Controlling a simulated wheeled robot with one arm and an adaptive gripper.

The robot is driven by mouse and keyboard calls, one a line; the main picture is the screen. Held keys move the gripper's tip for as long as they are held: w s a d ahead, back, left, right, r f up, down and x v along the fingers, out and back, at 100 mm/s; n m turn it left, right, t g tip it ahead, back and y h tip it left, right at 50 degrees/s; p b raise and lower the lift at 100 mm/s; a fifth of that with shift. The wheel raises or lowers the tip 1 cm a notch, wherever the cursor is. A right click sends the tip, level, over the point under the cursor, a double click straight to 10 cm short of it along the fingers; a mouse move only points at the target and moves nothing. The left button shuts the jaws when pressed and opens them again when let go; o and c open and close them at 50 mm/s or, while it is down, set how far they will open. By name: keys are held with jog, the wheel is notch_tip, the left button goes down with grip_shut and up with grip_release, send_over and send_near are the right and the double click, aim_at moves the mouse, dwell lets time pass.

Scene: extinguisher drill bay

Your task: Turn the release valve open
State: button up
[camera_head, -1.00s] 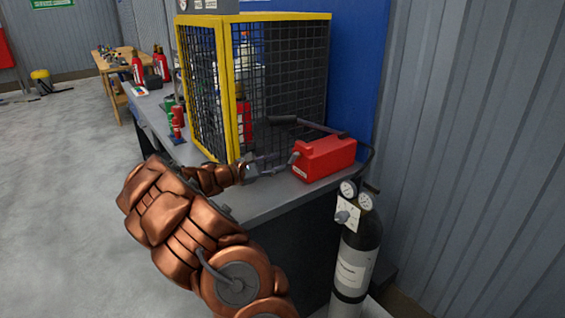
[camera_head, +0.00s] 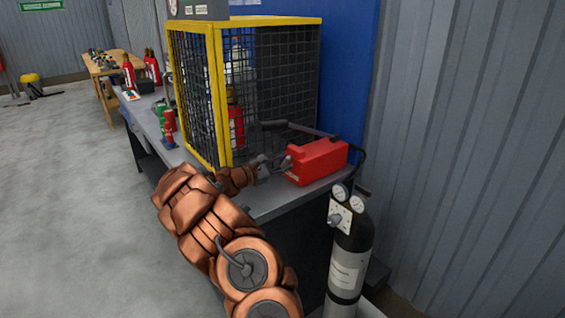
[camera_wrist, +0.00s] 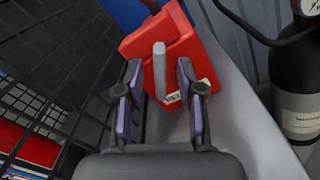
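A red box-shaped unit (camera_head: 318,160) sits on the bench beside the cage, with a long dark handle (camera_head: 300,129) above it. A short grey lever (camera_wrist: 159,62) stands out from its near face and seems to be the release valve; it also shows in the head view (camera_head: 286,163). My gripper (camera_wrist: 159,92) is open, its two padded fingers spread to either side of the lever's line. The lever appears between or just beyond the fingertips, with a visible gap to each finger. In the head view my gripper (camera_head: 272,168) is close to the unit's left end. Contact cannot be told.
A yellow-framed mesh cage (camera_head: 215,95) with extinguishers inside stands directly left of the unit. A gas cylinder with gauges (camera_head: 350,255) stands to the right, joined by a black hose. Small red and green items (camera_head: 168,125) stand left on the bench. The floor at left is clear.

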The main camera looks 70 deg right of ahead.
jog(key=shift+s+d, duration=0.15)
jog(key=shift+d, duration=0.05)
jog(key=shift+c, duration=0.4)
grip_shut()
